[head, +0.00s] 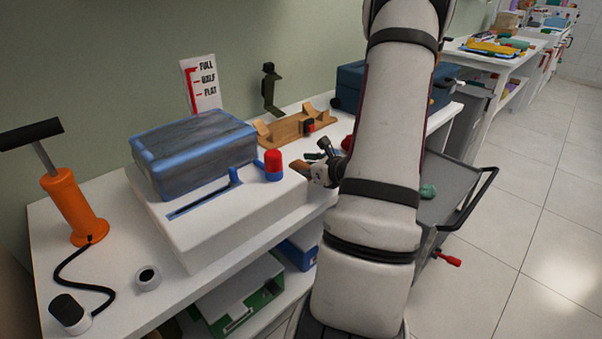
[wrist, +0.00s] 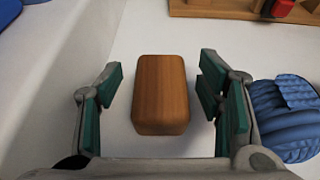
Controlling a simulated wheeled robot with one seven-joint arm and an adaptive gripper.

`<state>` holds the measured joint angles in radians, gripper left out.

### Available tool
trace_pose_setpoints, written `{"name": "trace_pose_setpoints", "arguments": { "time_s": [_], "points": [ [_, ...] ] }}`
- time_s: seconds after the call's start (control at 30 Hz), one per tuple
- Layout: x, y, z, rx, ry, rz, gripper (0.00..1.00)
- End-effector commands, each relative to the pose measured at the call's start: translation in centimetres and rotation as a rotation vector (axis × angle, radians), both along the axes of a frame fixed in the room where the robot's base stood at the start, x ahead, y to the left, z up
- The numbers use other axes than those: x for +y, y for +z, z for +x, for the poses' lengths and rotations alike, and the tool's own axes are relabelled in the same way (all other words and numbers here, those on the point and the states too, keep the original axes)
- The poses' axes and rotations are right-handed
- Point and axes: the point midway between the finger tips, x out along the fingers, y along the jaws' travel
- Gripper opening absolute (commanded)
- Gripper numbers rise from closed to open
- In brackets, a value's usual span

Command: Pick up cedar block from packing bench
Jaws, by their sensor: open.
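The cedar block (wrist: 159,92) is a reddish-brown block with rounded edges. It lies on the white top of the packing bench (wrist: 135,30). In the wrist view my gripper (wrist: 160,98) is open, with one green-padded finger on each side of the block and a gap showing on both sides. In the head view my gripper (head: 328,172) is low over the bench, beside the white raised box, partly hidden by my arm. A small brown patch of the block (head: 302,168) shows at its left.
A blue ribbed roll (wrist: 285,112) lies close to the right finger. A wooden rack (head: 285,130) stands behind. At left are a white box (head: 185,245) with a blue-grey package (head: 190,150), a red-blue cylinder (head: 273,165) and an orange pump (head: 72,205). A grey cart (head: 450,195) stands right.

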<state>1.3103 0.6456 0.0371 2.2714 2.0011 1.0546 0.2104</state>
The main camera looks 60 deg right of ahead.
Motion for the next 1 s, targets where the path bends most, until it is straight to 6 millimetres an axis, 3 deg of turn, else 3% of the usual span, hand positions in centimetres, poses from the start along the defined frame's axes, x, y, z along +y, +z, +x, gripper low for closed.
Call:
{"name": "trace_pose_setpoints", "arguments": {
  "time_s": [0.1,0.33,0.77,1.0],
  "points": [
    [0.0,0.0,0.0,0.0,0.0,0.0,0.61],
    [0.0,0.0,-0.1,0.0,0.0,0.0,0.09],
    [0.0,0.6,-0.1,0.0,0.0,0.0,0.09],
    [0.0,3.3,-0.1,-0.001,0.001,-0.002,0.09]
  ]
}}
